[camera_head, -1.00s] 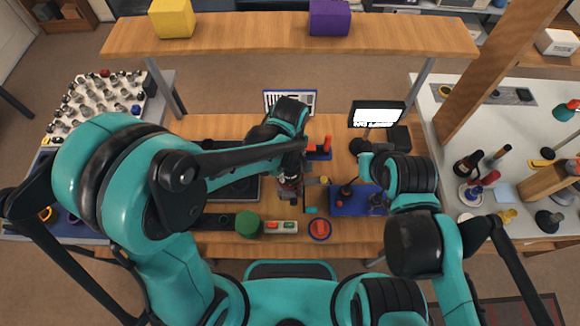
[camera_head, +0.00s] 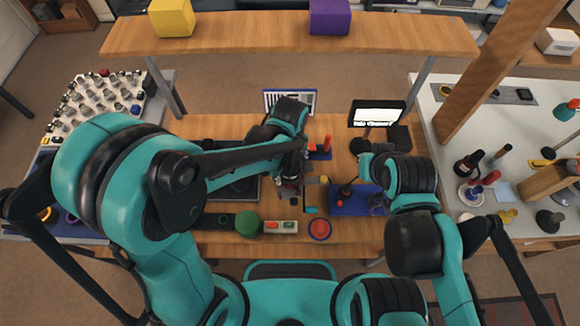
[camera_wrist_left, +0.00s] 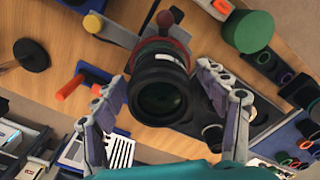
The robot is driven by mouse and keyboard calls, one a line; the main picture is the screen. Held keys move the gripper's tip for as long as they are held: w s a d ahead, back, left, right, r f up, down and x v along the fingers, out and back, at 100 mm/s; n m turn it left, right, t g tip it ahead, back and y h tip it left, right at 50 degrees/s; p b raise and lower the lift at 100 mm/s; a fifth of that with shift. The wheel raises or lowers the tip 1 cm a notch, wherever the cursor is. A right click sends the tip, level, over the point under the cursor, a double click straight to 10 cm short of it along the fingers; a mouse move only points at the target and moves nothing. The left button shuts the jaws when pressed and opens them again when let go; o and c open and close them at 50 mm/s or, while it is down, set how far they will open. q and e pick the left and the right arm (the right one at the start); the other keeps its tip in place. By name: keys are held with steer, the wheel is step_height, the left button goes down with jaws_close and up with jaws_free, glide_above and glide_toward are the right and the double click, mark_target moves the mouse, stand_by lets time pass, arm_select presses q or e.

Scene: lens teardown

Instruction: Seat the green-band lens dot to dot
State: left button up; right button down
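In the left wrist view a black lens (camera_wrist_left: 158,98) stands with its glass facing the camera. Red and green bands show around its far end. My left gripper (camera_wrist_left: 162,78) has a finger on each side of the lens, with what look like narrow gaps; contact is hard to judge. The alignment dots cannot be made out. In the head view my left gripper (camera_head: 290,182) is over the middle of the bench, and my arm hides most of the lens. My right arm hangs by the blue tray (camera_head: 345,208); its fingers cannot be made out.
A yellow knob (camera_wrist_left: 93,23) and a dark red knob (camera_wrist_left: 165,19) stand close to the lens. A green round object (camera_head: 247,224), a button box (camera_head: 281,227) and a red round button (camera_head: 320,229) line the front edge. A small monitor (camera_head: 377,113) stands at the back right.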

arm_select(q)
step_height(320, 180, up, 12)
stand_by(0.7)
stand_by(0.4)
